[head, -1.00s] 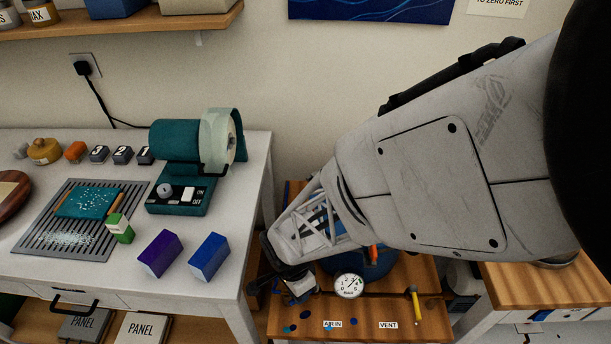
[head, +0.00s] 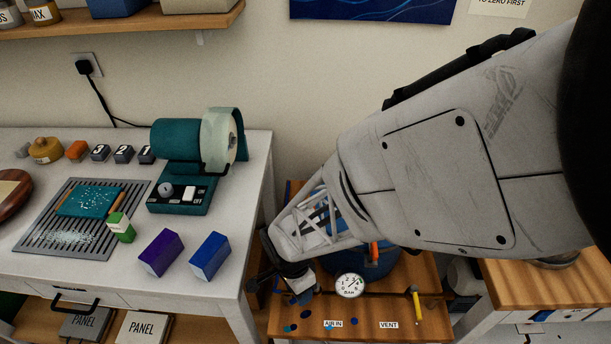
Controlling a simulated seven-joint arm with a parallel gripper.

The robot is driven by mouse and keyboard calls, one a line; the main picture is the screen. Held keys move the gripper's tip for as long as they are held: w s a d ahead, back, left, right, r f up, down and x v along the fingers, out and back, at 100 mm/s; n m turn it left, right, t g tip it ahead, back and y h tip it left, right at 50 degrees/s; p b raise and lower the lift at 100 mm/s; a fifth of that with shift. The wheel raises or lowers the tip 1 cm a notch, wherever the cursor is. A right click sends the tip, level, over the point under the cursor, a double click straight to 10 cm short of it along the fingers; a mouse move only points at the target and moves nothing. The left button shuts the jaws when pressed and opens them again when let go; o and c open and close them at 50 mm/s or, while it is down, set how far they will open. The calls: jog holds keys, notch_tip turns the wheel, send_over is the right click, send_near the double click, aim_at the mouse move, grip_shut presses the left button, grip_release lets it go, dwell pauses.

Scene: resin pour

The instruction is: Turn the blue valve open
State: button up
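My gripper (head: 297,288) points down over the left front of the wooden stand, just left of a round white pressure gauge (head: 350,285). Its fingers are small, dark and partly covered by my wrist, so I cannot tell whether they are open or shut. I cannot make out the blue valve; it may be hidden behind my gripper. The AIR IN label (head: 333,324) is on the stand's front, right of my gripper. A blue pot (head: 372,265) stands behind the gauge, largely covered by my arm. A yellow handle (head: 416,302) stands above the VENT label (head: 388,325).
The white table (head: 240,180) at the left holds a teal machine (head: 180,195), a purple box (head: 161,253) and a blue box (head: 210,256). Its right edge is close to my gripper. Another wooden-topped table (head: 535,285) is at the right.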

notch_tip(320, 180, up, 7)
jog(key=w, duration=0.1)
jog(key=shift+a, duration=0.45)
jog(key=shift+w+d, duration=0.35)
jog(key=shift+d, duration=0.1)
dwell(0.5)
jog(key=shift+s+d+f, duration=0.15)
jog(key=shift+s+f, duration=0.05)
jog(key=shift+f, duration=1.1)
jog(key=shift+s+d+f, duration=0.15)
jog(key=shift+s+f, duration=0.05)
jog(key=shift+f, duration=1.05)
jog(key=shift+s+d+f, duration=0.15)
jog(key=shift+s+f, duration=0.05)
jog(key=shift+f, duration=1.1)
grip_shut()
